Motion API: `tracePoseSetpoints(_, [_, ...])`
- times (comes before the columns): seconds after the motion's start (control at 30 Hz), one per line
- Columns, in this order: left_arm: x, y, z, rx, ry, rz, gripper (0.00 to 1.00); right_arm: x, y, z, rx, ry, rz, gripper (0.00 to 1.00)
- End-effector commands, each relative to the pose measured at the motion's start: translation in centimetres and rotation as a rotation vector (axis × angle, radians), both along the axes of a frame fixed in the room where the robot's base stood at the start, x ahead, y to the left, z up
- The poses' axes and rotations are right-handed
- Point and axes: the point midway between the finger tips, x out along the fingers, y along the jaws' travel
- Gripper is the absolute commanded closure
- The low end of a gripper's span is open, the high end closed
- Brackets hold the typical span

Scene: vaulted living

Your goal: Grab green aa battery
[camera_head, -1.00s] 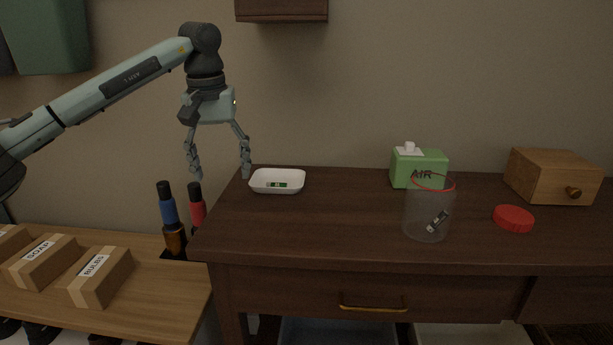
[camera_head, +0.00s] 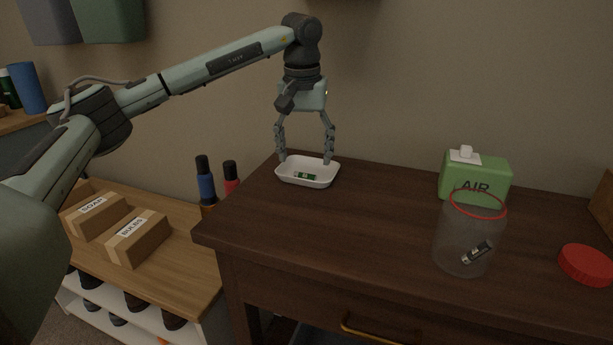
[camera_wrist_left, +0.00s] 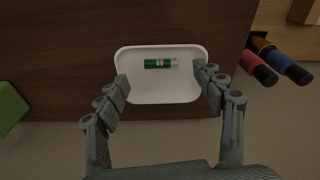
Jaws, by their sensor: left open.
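A green AA battery (camera_head: 305,176) with a pale end lies in a small white dish (camera_head: 326,179) at the back left of the dark wooden desk. In the left wrist view the battery (camera_wrist_left: 158,64) lies sideways in the white dish (camera_wrist_left: 163,93), ahead of the fingertips. My left gripper (camera_head: 306,161) points down over the dish, open and empty, one finger near each side of it. In the left wrist view the open fingers (camera_wrist_left: 162,82) overlap the dish's two edges. I cannot tell whether they touch it. My right gripper is not in view.
A clear jar (camera_head: 463,242) with a red rim holds another battery (camera_head: 477,252). A green AIR tissue box (camera_head: 474,179) stands behind it, and a red lid (camera_head: 586,264) lies right. Bottles (camera_head: 205,181) stand left of the desk. The desk middle (camera_head: 375,215) is clear.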

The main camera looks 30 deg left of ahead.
Motion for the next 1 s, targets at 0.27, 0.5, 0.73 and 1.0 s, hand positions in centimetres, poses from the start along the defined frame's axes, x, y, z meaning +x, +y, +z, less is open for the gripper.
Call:
tracePoseSetpoints(0.27, [0.4, 0.5, -3.7, 0.001, 0.003, 0.001, 0.32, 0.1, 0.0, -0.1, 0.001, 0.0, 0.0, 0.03])
tracePoseSetpoints(0.5, [0.5, 0.5, -3.9, 0.001, 0.0, 0.001, 0.32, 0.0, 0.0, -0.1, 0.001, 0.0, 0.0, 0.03])
tracePoseSetpoints(0.73, [0.5, 0.5, -3.9, 0.001, 0.0, 0.001, 0.57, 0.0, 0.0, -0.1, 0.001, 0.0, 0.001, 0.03])
tracePoseSetpoints(1.0, [0.5, 0.5, -3.9, 0.001, 0.0, 0.001, 0.73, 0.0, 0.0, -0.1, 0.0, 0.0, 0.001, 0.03])
